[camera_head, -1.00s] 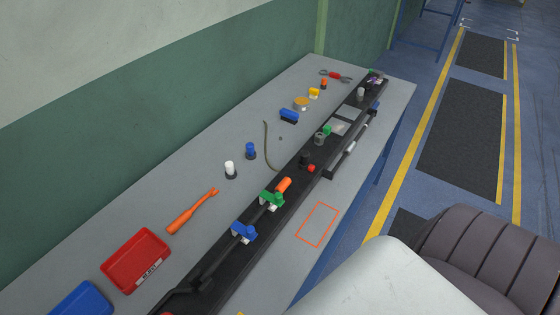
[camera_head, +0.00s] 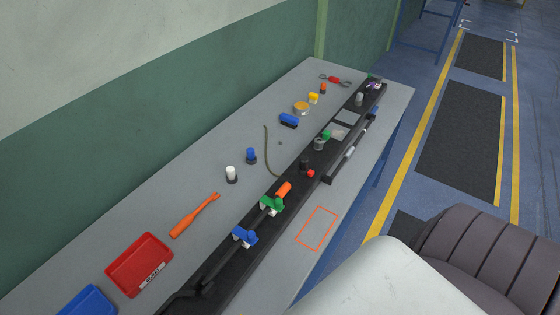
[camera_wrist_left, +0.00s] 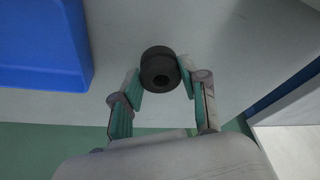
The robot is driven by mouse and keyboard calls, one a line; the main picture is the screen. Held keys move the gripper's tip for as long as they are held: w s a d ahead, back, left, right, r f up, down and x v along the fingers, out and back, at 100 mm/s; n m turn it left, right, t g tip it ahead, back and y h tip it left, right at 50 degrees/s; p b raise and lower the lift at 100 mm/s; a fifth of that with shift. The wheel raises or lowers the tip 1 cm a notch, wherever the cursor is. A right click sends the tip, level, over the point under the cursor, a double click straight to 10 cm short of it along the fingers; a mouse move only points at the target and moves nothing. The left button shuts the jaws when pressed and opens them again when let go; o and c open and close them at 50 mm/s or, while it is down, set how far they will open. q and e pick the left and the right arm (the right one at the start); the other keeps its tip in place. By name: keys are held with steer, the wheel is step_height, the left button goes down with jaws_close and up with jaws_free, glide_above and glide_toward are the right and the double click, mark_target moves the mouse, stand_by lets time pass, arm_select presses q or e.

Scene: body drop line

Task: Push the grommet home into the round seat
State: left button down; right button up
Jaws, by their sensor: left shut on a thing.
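A black round grommet (camera_wrist_left: 159,63) with a dark hole in its face sits between the fingertips of my left gripper (camera_wrist_left: 161,82) in the left wrist view. The two fingers are shut on its sides. A pale grey surface fills the background behind it. Neither gripper shows in the head view. A long black fixture rail (camera_head: 240,262) on the bench carries several fittings, among them a grey round one (camera_head: 319,144). I cannot tell which of them is the round seat.
The grey bench (camera_head: 100,250) also holds a red tray (camera_head: 120,278), a blue tray (camera_head: 88,301), an orange tool (camera_head: 195,215), a white-topped piece (camera_head: 231,173) and a blue-topped piece (camera_head: 251,155). An orange outline (camera_head: 317,228) marks bare bench right of the rail. A blue bin (camera_wrist_left: 40,45) is near the left gripper.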

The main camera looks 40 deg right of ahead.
arm_select(q)
steer(key=shift+r, duration=2.1)
steer(key=shift+w, duration=0.1)
